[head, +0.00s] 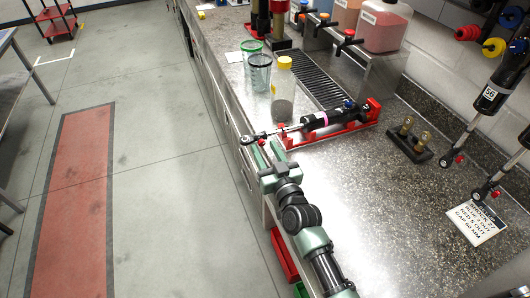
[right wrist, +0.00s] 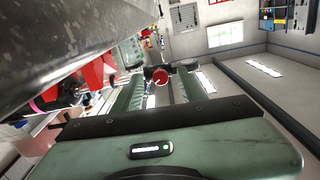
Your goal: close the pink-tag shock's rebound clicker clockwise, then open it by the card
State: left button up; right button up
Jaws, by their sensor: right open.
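The pink-tag shock (head: 330,117) lies in a red cradle (head: 373,107) on the counter, its shaft pointing left toward the counter's front edge. A pink band is on its black body. Its rod end (head: 249,139) sticks out near my right gripper (head: 267,148). My right gripper is open, its fingers pointing at that end. In the right wrist view a round red knob (right wrist: 160,77) shows between the open fingers (right wrist: 160,88); contact cannot be told. A white card (head: 478,223) with printed lines about blue, red and gap lies at the right. My left gripper is out of view.
Clear cups (head: 260,73) and a yellow-capped bottle (head: 283,90) stand behind the shock. A dark block with brass pieces (head: 409,139) sits to its right. Other shocks (head: 490,98) hang at the far right. The counter front between cradle and card is clear.

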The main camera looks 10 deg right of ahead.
jog(key=shift+w, duration=0.3)
jog(key=shift+s+a, duration=0.1)
grip_shut()
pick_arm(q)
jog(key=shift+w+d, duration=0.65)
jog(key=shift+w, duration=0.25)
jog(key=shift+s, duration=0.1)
